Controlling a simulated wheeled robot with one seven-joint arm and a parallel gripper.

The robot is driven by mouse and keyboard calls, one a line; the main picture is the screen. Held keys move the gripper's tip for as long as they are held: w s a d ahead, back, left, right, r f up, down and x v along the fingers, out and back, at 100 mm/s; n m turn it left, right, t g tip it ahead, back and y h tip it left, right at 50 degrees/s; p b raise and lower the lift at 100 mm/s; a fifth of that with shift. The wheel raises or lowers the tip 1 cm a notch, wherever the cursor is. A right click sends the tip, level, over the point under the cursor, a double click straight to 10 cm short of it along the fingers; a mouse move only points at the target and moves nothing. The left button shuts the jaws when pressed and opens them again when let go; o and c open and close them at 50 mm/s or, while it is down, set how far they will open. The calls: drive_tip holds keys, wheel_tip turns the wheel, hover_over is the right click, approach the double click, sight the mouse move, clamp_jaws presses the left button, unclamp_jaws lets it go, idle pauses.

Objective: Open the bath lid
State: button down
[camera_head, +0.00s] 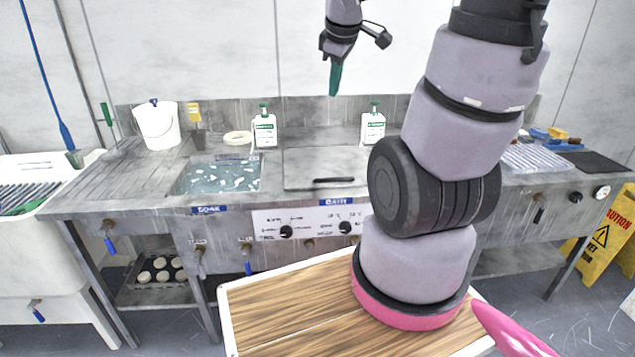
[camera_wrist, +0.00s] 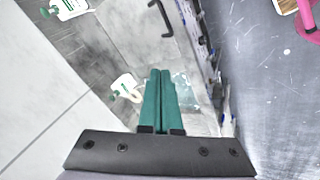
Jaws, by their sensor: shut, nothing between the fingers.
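The bath lid (camera_head: 305,165) is a flat grey metal plate lying closed in the counter, above the blue BATH label. Its black bar handle (camera_head: 333,180) runs along the front edge. The handle also shows at the top of the wrist view (camera_wrist: 166,20), with part of the lid (camera_wrist: 130,22) beside it. My gripper (camera_head: 335,92) has green fingers, pressed together and empty. It hangs high above the back part of the lid in the head view, apart from lid and handle. In the wrist view the fingers (camera_wrist: 160,72) point toward the counter, over the soak basin side.
Left of the lid is the open soak basin (camera_head: 222,178) with pale floating bits. Two white-green bottles (camera_head: 264,130) (camera_head: 373,127) stand behind, flanking the lid. A tape ring (camera_head: 238,138) and a white bucket (camera_head: 157,126) are further left. Knobs (camera_head: 286,231) line the counter front.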

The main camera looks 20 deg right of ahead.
drive_tip(key=w+f+n, duration=0.4)
drive_tip(key=f+n, duration=0.3)
drive_tip(key=f, duration=0.3)
drive_tip(key=w+d+f+n+g+y, duration=0.1)
drive_tip(key=w+f+n, duration=0.2)
drive_tip(key=f+n, duration=0.5)
drive_tip(key=w+f+n+y, duration=0.1)
drive_tip(key=w+f+n, duration=0.3)
drive_tip(key=f, duration=1)
drive_tip(key=shift+w+d+f+n+g, duration=0.1)
drive_tip(key=shift+w+d+n+g, duration=0.1)
drive_tip(key=shift+n, duration=0.7)
drive_tip(key=shift+w+d+f+n+g, duration=0.1)
drive_tip(key=shift+w+n+g, duration=0.1)
drive_tip(key=shift+n, duration=0.7)
drive_tip(key=shift+r, duration=0.15)
